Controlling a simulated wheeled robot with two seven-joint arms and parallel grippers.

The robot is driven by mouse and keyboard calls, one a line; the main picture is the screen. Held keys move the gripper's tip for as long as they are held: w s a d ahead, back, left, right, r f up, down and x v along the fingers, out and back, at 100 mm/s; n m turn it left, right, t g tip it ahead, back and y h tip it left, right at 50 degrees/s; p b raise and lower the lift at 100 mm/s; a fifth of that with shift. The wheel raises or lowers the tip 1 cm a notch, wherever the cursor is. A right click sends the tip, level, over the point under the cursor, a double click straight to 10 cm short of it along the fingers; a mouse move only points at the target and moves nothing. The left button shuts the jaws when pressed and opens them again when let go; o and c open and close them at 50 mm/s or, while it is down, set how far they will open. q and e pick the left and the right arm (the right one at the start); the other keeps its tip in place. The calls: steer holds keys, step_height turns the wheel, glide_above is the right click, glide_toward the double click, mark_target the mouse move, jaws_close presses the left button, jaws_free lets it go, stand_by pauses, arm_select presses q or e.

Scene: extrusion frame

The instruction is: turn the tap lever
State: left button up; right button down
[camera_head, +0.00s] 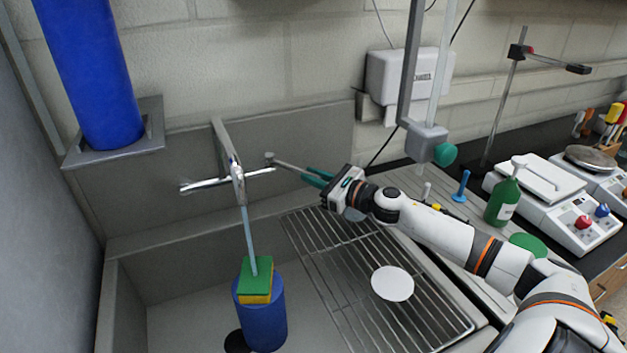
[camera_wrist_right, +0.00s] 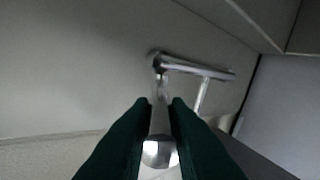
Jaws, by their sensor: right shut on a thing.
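The chrome tap (camera_head: 238,180) is on the wall above the sink, with a crossbar and a spout. A pale blue stream (camera_head: 248,235) runs straight down from it. A thin grey lever (camera_head: 290,166) with a small round end lies to the right of the tap. My right gripper (camera_head: 314,177), with dark green fingers, is shut on the lever. In the right wrist view the shiny lever (camera_wrist_right: 160,115) lies between the fingertips (camera_wrist_right: 154,105), with a round shiny end (camera_wrist_right: 159,154) nearer the camera. My left gripper is out of view.
A green and yellow sponge (camera_head: 255,280) sits on a blue container (camera_head: 263,318) under the stream. A wire rack (camera_head: 345,285) with a white disc (camera_head: 392,283) lies below my right arm. A green bottle (camera_head: 503,200) and scales (camera_head: 545,205) stand at the right. A blue cylinder (camera_head: 90,75) stands upper left.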

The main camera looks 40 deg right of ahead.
steer(key=c, duration=1.4)
jaws_free()
steer(key=shift+o, duration=0.2)
steer(key=shift+s+d+f+b, duration=0.15)
steer(key=shift+s+b, duration=0.15)
steer(key=shift+s, duration=0.3)
steer(key=b+v, duration=0.1)
steer(key=v, duration=0.9)
steer(key=shift+s, duration=0.35)
steer(key=shift+d, duration=0.1)
steer(key=shift+c, duration=0.4)
